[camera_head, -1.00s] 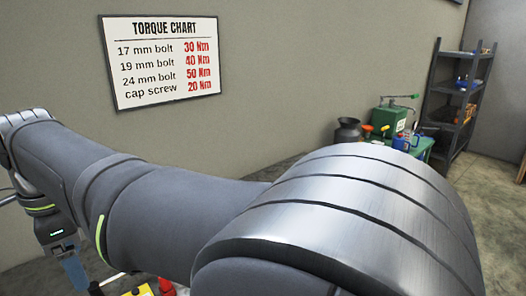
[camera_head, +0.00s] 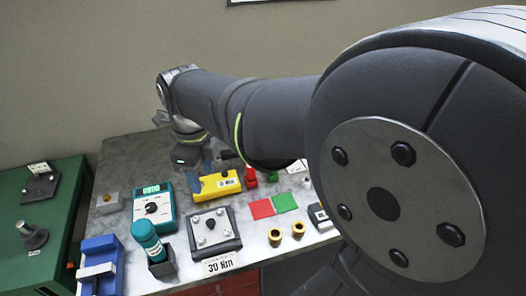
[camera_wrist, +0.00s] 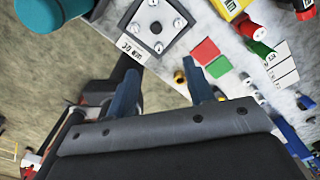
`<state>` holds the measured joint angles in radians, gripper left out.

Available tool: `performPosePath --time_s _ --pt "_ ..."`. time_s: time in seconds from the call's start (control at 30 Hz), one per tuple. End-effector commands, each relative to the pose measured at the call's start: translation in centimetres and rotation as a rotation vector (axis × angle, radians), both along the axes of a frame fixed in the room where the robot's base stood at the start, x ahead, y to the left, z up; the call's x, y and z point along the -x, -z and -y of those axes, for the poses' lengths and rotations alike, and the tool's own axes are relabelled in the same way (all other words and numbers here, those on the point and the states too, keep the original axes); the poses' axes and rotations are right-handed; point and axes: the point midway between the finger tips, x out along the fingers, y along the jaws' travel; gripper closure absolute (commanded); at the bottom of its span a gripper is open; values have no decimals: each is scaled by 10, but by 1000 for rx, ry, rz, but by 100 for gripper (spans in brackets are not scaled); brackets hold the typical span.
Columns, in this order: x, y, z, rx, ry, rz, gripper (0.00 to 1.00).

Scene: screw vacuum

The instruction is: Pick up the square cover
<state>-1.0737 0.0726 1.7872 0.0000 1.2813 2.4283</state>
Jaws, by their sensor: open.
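The square cover (camera_head: 211,223) is a light grey plate with a dark knob in the middle and a screw near each corner. It lies on a dark square base on the workbench, above a "30 Nm" label (camera_head: 220,265). In the wrist view the cover (camera_wrist: 146,33) shows at the top, cut off by the frame edge. My gripper (camera_wrist: 161,80) is open and empty, its two blue fingers apart and short of the cover in that view. In the head view my arm reaches over the back of the bench, and the fingertips are hard to make out.
Around the cover stand a teal bottle (camera_head: 148,240) in a dark holder, a teal meter (camera_head: 152,207), a yellow device (camera_head: 217,186), red (camera_head: 261,209) and green (camera_head: 285,202) squares, and two brass pieces (camera_head: 275,237). A blue vise (camera_head: 99,265) is at left.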

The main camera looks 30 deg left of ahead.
Motion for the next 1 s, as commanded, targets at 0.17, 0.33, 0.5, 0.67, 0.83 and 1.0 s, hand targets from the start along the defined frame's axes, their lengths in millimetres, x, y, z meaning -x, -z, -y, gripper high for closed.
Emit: performPosePath --time_s 0.17,0.33,0.5,0.67,0.83,1.0 --pt "1 34 1 6 1 -3 52" --pt "1 71 1 6 0 -3 52" --pt "1 102 1 5 -1 -2 52" --pt "1 115 0 1 -2 -1 52" --pt "4 130 0 4 -3 -2 52" --pt "9 156 -1 5 -1 -2 52"
